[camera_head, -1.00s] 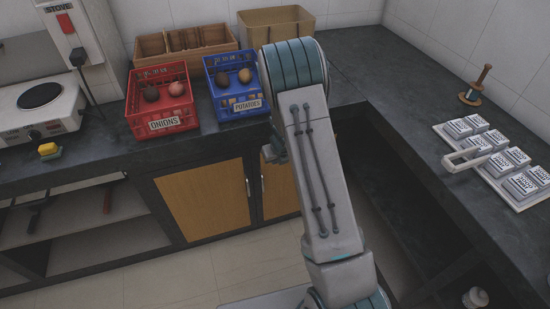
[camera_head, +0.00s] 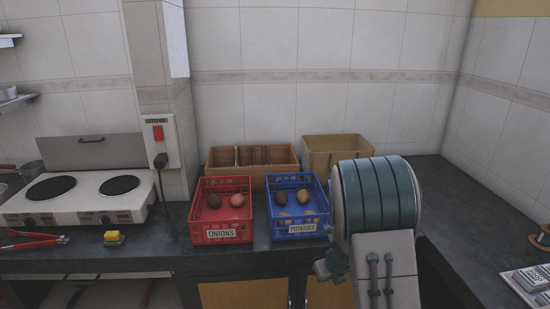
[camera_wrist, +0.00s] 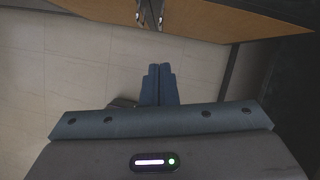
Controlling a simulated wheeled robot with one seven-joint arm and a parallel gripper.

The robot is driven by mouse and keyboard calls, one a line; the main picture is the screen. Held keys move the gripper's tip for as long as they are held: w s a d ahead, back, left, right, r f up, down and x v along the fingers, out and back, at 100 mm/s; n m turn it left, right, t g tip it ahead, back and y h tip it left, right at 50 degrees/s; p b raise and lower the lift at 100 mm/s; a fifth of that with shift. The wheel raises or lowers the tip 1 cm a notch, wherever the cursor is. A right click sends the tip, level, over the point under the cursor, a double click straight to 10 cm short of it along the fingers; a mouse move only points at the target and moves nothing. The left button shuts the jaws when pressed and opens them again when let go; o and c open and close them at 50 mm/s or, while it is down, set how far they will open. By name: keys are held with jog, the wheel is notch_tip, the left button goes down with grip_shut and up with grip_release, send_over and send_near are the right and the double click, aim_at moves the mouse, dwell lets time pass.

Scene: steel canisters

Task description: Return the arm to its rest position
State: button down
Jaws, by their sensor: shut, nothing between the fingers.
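My arm shows in the head view as a grey link with a large teal-banded joint, in front of the counter at the lower right. A small dark part of it lies left of the link, but the fingertips cannot be made out there. In the wrist view my gripper (camera_wrist: 160,70) has its two blue fingers together with nothing between them. It hangs over the pale tiled floor (camera_wrist: 75,60), apart from the wooden cabinet doors (camera_wrist: 215,22) at the top of that view.
A red onions crate (camera_head: 222,234) and a blue potatoes crate (camera_head: 298,229) stand on the dark counter (camera_head: 170,250). Behind are a wooden divided box (camera_head: 225,172) and a tan bin (camera_head: 337,147). A stove (camera_head: 75,210) is left. A tray of white packs (camera_head: 530,280) is right.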

jog(key=s+a+r+n+y+p, duration=0.1)
jog(key=s+a+r+n, duration=0.2)
jog(key=s+r+n, duration=0.4)
jog(key=s+a+r+n+y+p, duration=0.1)
jog(key=s+a+r+n, duration=0.1)
jog(key=s+r+n, duration=0.55)
jog(key=s+d+r+n+h, duration=0.1)
jog(key=s+r+n, duration=0.3)
jog(key=s+n, duration=0.2)
jog(key=s+d+r+n+g+h+p, duration=0.1)
jog(key=s+r+n, duration=0.3)
jog(key=n, duration=0.7)
jog(key=shift+s+d+r+h, duration=0.3)
jog(key=shift+s+h, duration=0.3)
jog(key=shift+s, duration=0.55)
jog(key=shift+n, duration=0.25)
